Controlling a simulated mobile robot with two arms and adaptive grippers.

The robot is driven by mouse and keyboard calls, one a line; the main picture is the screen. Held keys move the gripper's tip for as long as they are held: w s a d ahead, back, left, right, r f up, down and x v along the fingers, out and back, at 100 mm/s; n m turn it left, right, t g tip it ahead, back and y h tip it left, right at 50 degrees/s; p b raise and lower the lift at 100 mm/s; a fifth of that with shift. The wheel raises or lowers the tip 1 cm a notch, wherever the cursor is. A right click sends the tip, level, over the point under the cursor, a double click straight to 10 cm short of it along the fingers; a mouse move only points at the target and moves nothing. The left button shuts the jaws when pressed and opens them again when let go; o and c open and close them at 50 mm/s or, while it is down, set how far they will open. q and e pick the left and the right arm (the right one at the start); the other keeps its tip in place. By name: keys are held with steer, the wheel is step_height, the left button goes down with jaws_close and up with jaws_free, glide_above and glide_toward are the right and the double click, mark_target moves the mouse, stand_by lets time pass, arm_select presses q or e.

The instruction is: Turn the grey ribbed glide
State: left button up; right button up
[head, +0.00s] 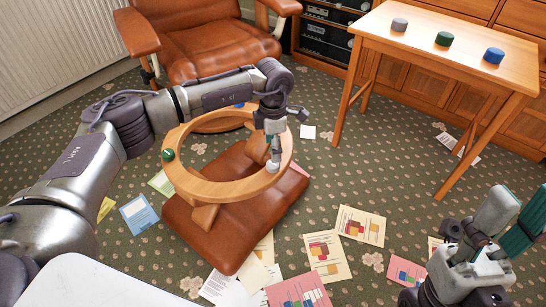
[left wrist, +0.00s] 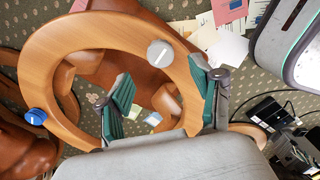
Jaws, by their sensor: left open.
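An upturned footstool with a brown leather cushion (head: 225,235) holds a wooden ring base (head: 190,186) facing up. The grey ribbed glide (left wrist: 160,53) sits on the ring, and in the head view it shows at the near right (head: 272,166). A green glide (head: 168,155) is on the ring's left side, and a blue glide (left wrist: 36,116) is elsewhere on it. My left gripper (head: 271,150) points down just above the grey glide. In the left wrist view its fingers are apart, with the glide between and beyond the tips. My right gripper (head: 510,207) is open and empty at lower right.
A wooden table (head: 450,62) at upper right bears grey (head: 399,24), green (head: 444,39) and blue (head: 493,55) discs. A brown leather armchair (head: 205,45) stands behind the footstool. Several papers (head: 326,257) lie on the patterned carpet around it.

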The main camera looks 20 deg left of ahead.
arm_select(q)
step_height(320, 180, up, 5)
steer(key=shift+r, duration=0.2)
stand_by(0.4)
